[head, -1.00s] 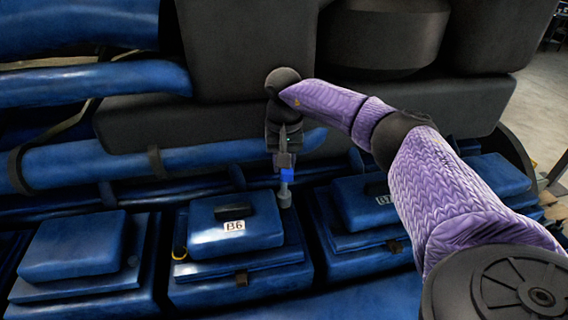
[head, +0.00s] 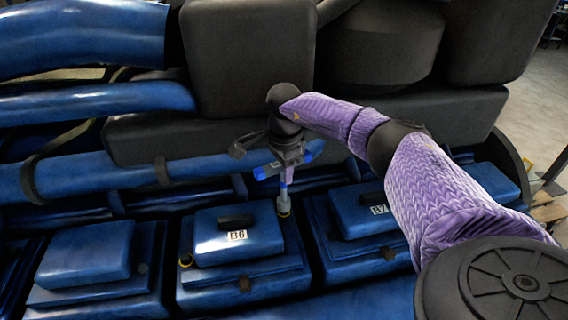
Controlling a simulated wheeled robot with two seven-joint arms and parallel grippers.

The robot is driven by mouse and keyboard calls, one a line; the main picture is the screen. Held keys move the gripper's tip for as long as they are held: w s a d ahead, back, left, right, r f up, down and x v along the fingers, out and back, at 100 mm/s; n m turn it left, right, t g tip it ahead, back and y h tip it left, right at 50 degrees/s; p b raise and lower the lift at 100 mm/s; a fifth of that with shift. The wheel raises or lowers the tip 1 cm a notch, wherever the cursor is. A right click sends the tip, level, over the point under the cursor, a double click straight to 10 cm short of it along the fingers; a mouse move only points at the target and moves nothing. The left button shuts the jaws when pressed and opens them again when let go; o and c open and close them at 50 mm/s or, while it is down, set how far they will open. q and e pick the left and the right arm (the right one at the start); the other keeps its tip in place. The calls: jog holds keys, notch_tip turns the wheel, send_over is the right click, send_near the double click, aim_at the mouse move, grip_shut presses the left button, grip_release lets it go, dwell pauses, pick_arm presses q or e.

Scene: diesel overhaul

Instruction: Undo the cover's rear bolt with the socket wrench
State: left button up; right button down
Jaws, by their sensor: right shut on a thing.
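My right gripper (head: 287,152) is shut on the socket wrench (head: 284,194), which has a blue handle and a grey socket. The handle lies crosswise at the gripper and the shaft points down. The socket end is at the rear right corner of the blue cover labelled B6 (head: 215,246). A thin yellowish rim shows at the socket's lower end; the rear bolt itself is hidden there, and I cannot tell how fully the socket sits on it. My left gripper is not in view.
Cover B7 (head: 352,222) stands to the right and another blue cover (head: 88,254) to the left. A blue pipe (head: 105,172) runs behind the covers. Large dark blocks (head: 248,60) rise behind it, close to my right gripper. Open floor shows at far right.

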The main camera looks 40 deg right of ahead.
jog(key=shift+r+m, duration=0.15)
jog(key=shift+m, duration=1.55)
jog(key=m, duration=0.6)
